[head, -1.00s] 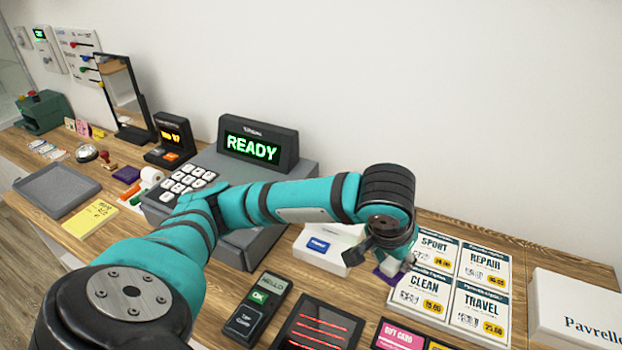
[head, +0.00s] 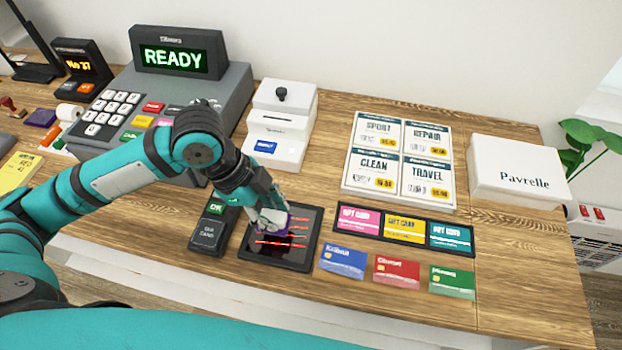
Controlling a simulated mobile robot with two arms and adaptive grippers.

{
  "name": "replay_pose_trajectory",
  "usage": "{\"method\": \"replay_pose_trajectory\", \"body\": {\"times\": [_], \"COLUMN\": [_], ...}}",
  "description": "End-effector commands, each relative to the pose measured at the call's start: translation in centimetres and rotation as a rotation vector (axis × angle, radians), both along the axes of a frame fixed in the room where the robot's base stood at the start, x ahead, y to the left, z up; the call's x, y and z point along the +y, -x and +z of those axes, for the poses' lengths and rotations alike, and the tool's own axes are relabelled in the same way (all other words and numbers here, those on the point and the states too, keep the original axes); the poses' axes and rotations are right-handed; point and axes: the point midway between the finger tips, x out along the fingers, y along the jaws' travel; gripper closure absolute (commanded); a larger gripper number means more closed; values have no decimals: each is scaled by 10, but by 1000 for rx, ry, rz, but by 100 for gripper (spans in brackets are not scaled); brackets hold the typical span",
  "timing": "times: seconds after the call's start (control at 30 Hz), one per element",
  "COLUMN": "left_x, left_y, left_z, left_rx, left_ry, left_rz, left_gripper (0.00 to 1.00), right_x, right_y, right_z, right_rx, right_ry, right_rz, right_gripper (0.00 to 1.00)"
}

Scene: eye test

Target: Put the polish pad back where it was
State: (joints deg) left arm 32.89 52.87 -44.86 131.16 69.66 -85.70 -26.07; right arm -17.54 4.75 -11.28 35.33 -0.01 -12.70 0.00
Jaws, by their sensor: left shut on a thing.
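I cannot tell whether the pad touches the plate. Another purple block (head: 42,118) lies at the far left beside a stamp. My right gripper is not in view.
A card terminal (head: 213,229) is just left of the plate, a white device (head: 279,130) behind it. Gift cards (head: 403,229) and loose cards (head: 396,270) lie right. A price board (head: 401,165) and white box (head: 517,172) stand behind. Bare wood shows at the right front.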

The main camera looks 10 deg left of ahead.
Motion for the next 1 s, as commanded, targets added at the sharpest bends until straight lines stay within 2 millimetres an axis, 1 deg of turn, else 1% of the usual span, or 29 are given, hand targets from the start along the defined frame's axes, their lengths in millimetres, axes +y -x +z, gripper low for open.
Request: {"method": "replay_pose_trajectory", "body": {"times": [0.03, 0.3, 0.4, 0.5, 0.6, 0.73, 0.9, 1.0], "left_x": [-6, -31, -38, -43, -46, -46, -46, -46], "left_y": [-14, -83, -105, -120, -129, -130, -129, -130], "left_z": [3, -3, -6, -8, -11, -16, -38, -47], "left_rx": [-1, 0, 0, -1, 0, 3, 4, -1], "left_ry": [4, 1, 0, 0, -1, -2, -3, -3], "left_rz": [3, 4, 5, 5, 4, 4, 6, 5], "left_gripper": [100, 100, 100, 100, 100, 100, 100, 100], "right_x": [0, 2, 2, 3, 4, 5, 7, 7], "right_y": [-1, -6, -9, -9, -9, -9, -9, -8], "right_z": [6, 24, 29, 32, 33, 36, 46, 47], "right_rx": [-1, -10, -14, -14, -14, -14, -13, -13], "right_ry": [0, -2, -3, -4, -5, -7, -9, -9], "right_rz": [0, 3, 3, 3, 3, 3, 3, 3], "right_gripper": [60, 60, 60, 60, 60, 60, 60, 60]}}
